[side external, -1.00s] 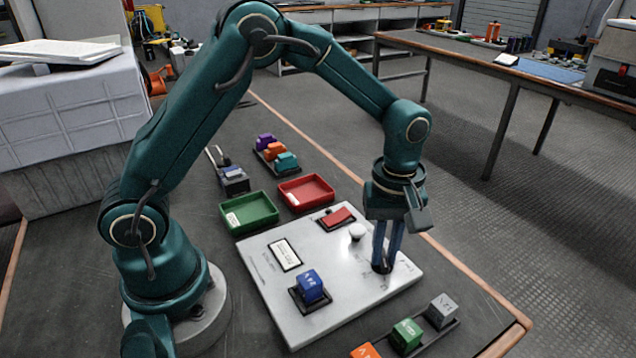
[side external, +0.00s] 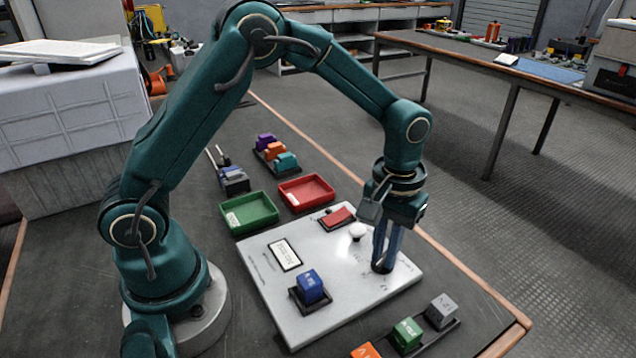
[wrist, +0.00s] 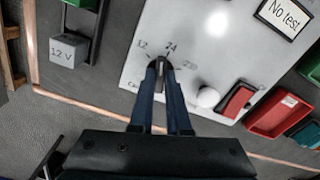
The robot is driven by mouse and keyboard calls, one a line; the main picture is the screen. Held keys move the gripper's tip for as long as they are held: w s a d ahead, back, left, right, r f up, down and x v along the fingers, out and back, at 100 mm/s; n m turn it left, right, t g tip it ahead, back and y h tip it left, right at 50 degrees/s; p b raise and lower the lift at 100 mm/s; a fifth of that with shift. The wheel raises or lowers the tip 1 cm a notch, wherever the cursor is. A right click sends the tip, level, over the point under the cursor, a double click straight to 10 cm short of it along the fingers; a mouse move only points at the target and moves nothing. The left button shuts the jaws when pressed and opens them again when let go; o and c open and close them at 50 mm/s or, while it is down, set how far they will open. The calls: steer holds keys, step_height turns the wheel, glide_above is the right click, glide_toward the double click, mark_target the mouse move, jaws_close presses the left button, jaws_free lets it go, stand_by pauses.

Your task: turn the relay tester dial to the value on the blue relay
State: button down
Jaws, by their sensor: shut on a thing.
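The white relay tester (side external: 345,325) lies flat on the bench. The blue relay (side external: 310,284) sits in a dark socket on it; its print is too small to read surely. My gripper (side external: 382,266) points down at the tester's right part, shut on the dial. In the wrist view the gripper (wrist: 161,68) has its fingertips on either side of the dial (wrist: 159,65), hiding most of it. Around the dial are the marks 12, 24 and one partly seen, perhaps 230. The 24 mark lies just beyond the fingertips. The pointer's exact direction is hard to tell.
The tester's display (wrist: 287,14) reads "No test". A white knob (side external: 357,231) and a red switch (side external: 337,217) stand close to the gripper. Green (side external: 249,212) and red (side external: 306,192) trays lie behind the tester. Grey (side external: 441,311) and green (side external: 407,335) relays stand in front.

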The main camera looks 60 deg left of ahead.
mark_target(384, 257)
steer(key=shift+r+m, duration=0.1)
steer(key=shift+m, duration=1.6)
steer(key=c, duration=0.9)
jaws_free()
steer(key=shift+r, duration=2.55)
